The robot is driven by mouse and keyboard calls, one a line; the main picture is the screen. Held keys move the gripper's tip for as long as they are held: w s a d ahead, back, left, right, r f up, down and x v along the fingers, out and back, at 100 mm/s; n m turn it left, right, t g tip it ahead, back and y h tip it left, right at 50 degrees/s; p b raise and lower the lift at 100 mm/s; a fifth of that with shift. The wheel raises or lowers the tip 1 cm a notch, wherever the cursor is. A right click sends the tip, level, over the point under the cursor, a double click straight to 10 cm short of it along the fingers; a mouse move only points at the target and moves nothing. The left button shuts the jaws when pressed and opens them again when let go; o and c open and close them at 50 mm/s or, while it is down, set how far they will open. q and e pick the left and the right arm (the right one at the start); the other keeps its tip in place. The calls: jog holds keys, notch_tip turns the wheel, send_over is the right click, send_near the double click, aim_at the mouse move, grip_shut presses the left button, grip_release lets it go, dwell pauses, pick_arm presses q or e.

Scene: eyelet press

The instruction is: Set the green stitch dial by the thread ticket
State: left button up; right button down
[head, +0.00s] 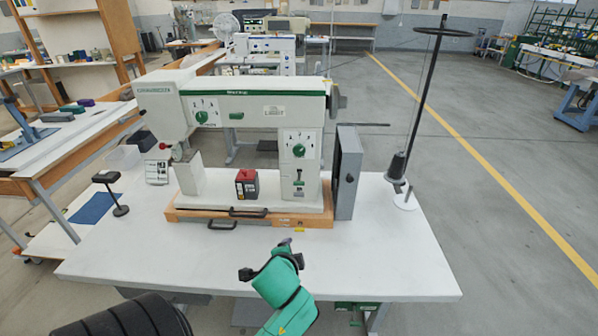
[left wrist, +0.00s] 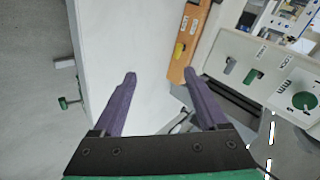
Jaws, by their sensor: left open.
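A white sewing machine (head: 255,88) stands on an orange base on the white table. One green dial (head: 201,117) is on its upper left face, and another green dial (head: 299,150) is on its right column. In the left wrist view a green dial (left wrist: 305,101) marked "MM" shows at the right edge. A small printed card (head: 157,171) stands by the machine's left end; its text is too small to read. My left gripper (head: 272,260) is in front of the machine, apart from the dials. Its purple fingers (left wrist: 160,75) are open and empty. My right gripper is not seen.
A red and black block (head: 247,184) sits on the machine base. A grey box (head: 346,172) stands at the column's right. A black thread cone (head: 397,165) is on a tall stand. A small lamp-like stand (head: 112,190) is at left. The table front (head: 380,255) is clear.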

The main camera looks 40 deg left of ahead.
pick_arm(q)
jog(key=w+a+r+m+t+y, duration=0.35)
jog(key=r+m, duration=0.25)
jog(key=r, duration=0.4)
jog(key=m+t+y, duration=0.2)
jog(key=m+t, duration=0.1)
jog(key=m, duration=0.3)
send_near(299, 152)
jog(key=p+x, duration=0.2)
jog(key=x, duration=0.7)
jog(key=shift+w, duration=0.1)
grip_shut()
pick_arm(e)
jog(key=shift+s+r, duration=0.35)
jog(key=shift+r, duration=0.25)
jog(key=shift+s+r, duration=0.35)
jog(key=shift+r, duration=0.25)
